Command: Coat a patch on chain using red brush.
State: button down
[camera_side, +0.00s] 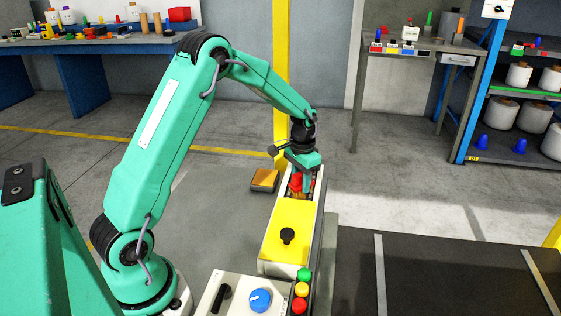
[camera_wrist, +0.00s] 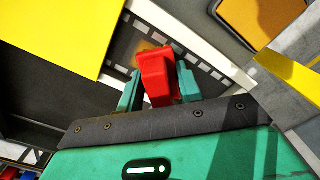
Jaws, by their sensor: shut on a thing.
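My gripper (camera_wrist: 158,88) is shut on the red brush (camera_wrist: 156,68), which stands between the two green fingers in the wrist view. In the side view the gripper (camera_side: 303,180) points down with the red brush (camera_side: 295,182) at its tip, over the far end of the long white housing. The chain (camera_wrist: 197,72) is a dark strip with light links, running diagonally behind the brush. An orange-brown smear (camera_wrist: 140,45) shows on or by the chain just beyond the brush. I cannot tell whether the brush touches the chain.
A yellow cover (camera_side: 290,229) with a black knob lies over the near part of the housing. An orange pad in a dark tray (camera_side: 264,180) sits left of it. A control box (camera_side: 245,296) and red, yellow and green buttons (camera_side: 301,290) are in front. A dark belt (camera_side: 450,275) lies to the right.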

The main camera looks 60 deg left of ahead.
jog(key=shift+w+a, duration=1.25)
jog(key=shift+a, duration=0.1)
jog(key=shift+w+a, duration=0.1)
jog(key=shift+w+a, duration=0.1)
jog(key=shift+w, duration=0.05)
jog(key=shift+w+a, duration=1.1)
jog(key=shift+a, duration=0.05)
notch_tip(320, 180, up, 6)
dwell(0.4)
jog(key=shift+r, duration=1.5)
